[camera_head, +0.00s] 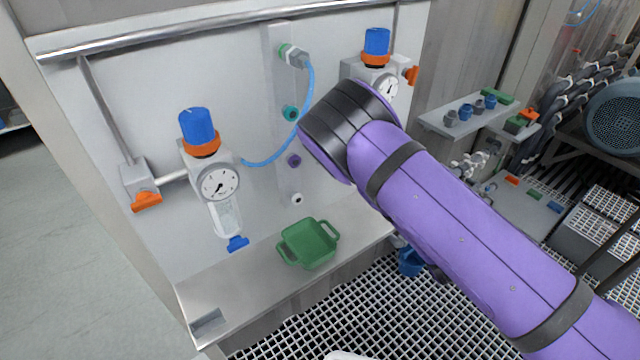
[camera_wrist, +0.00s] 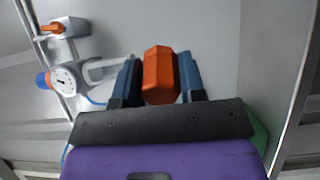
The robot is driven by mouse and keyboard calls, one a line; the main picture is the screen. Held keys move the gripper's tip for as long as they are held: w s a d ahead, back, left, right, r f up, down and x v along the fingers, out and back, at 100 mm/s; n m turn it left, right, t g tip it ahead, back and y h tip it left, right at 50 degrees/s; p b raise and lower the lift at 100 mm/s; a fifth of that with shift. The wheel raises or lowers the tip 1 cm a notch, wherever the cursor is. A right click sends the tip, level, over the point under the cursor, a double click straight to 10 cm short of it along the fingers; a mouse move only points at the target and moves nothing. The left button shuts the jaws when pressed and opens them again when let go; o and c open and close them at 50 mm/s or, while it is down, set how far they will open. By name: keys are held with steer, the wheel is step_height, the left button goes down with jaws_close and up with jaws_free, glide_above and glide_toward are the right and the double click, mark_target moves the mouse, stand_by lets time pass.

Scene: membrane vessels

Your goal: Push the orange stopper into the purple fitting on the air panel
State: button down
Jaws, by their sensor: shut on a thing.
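The orange stopper (camera_wrist: 159,75) is between the two blue fingers of my gripper (camera_wrist: 157,80) in the wrist view. My gripper is shut on it, and the stopper points away toward the pale panel. In the head view my purple arm hides the gripper and the stopper. The purple fitting (camera_head: 294,160) is on the vertical strip of the air panel (camera_head: 240,110), below a green fitting (camera_head: 291,113) and above a white one (camera_head: 297,199). The purple fitting cannot be made out in the wrist view. I see no contact between stopper and fitting.
A blue hose (camera_head: 306,105) hangs from the top green fitting (camera_head: 290,54) and loops left. A gauge with a blue-knobbed regulator (camera_head: 197,127) stands left, another regulator (camera_head: 376,46) right. A green tray (camera_head: 309,244) sits on the steel ledge (camera_head: 240,280) below.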

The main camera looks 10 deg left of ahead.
steer(key=s+a+r+n+g+y, duration=0.1)
steer(key=s+a+r+n+y, duration=0.1)
steer(key=a, duration=0.4)
steer(key=s+a+r+n+g+y, duration=0.1)
steer(key=s+a+r+y, duration=0.1)
steer(key=a, duration=0.5)
steer(key=n+g+y, duration=0.3)
steer(key=y, duration=0.1)
glide_toward(296, 163)
steer(key=shift+w+a+r, duration=0.1)
steer(key=shift+w+r, duration=0.05)
steer(key=shift+r, duration=0.1)
steer(key=shift+x, duration=2.85)
steer(key=shift+w+a+f, duration=0.1)
steer(key=shift+w+a, duration=0.2)
steer(key=shift+a, duration=0.1)
steer(key=c, duration=0.6)
jaws_free()
